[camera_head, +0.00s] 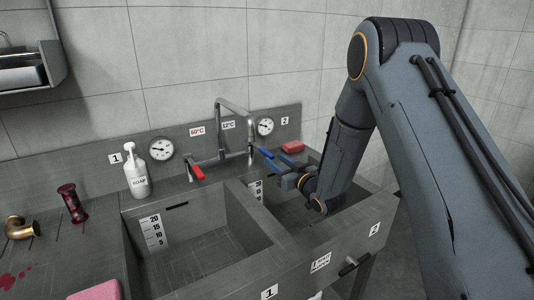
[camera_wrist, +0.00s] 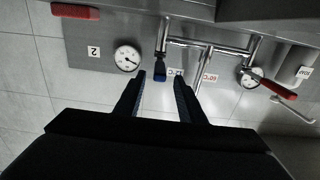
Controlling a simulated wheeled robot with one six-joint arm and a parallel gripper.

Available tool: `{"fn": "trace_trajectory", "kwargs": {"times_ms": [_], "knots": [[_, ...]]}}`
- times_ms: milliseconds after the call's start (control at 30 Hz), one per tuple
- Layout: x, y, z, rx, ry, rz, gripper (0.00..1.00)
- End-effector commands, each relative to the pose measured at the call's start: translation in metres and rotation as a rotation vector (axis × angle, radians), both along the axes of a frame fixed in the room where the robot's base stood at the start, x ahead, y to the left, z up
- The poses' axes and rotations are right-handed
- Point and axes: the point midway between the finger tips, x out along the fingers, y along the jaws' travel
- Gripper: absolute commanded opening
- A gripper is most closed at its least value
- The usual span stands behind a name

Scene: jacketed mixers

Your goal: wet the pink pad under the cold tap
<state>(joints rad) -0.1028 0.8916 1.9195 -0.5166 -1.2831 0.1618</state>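The pink pad (camera_head: 95,291) lies at the bottom left edge of the head view, on the counter left of the basins, partly cut off. The tap (camera_head: 234,122) stands behind the basins, with a red lever (camera_head: 197,172) on its left and a blue lever (camera_head: 265,152) on its right, near the 12°C label. My gripper (camera_head: 271,165) is open and empty beside the blue lever. In the wrist view my gripper (camera_wrist: 160,82) has its fingers apart, with the blue lever (camera_wrist: 160,73) between or just beyond the tips. Contact cannot be told.
Two basins, left (camera_head: 190,245) and right (camera_head: 290,210), sit side by side. A soap bottle (camera_head: 137,177), a dark red object (camera_head: 72,204) and a brass elbow (camera_head: 20,228) stand left. A red block (camera_head: 293,147) lies behind the right basin. Red stains mark the left counter.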

Motion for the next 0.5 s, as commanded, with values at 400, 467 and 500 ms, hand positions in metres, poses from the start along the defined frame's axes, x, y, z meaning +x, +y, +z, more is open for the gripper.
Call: {"fn": "trace_trajectory", "kwargs": {"times_ms": [400, 467, 500], "knots": [[0.049, 0.033, 0.002, -0.001, 0.000, -0.001, 0.36], [0.052, 0.035, 0.001, -0.002, 0.001, -0.002, 0.36], [0.054, 0.036, 0.001, -0.002, 0.001, -0.002, 0.36]]}}
